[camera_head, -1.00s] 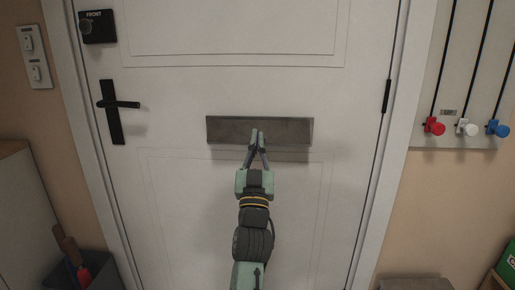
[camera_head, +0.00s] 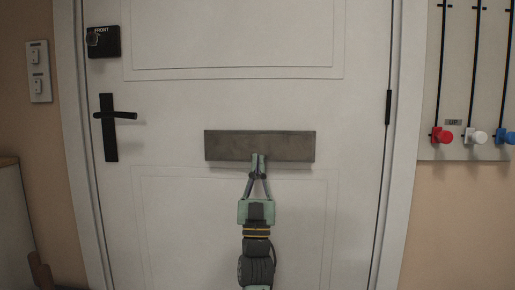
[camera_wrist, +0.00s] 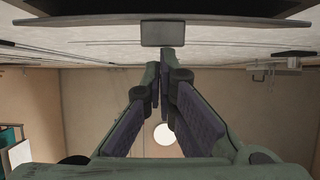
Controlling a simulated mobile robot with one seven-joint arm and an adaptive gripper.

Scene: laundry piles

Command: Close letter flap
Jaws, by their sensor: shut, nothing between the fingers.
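The letter flap (camera_head: 285,146) is a dark grey horizontal plate on the white door (camera_head: 160,215). In the wrist view my gripper's fingers (camera_wrist: 165,75) converge below a dark wide plate at the top.
A black door handle (camera_head: 120,115) and a lock box (camera_head: 103,41) are on the door's left. Light switches (camera_head: 38,71) are on the left wall. The door around the flap is clear.

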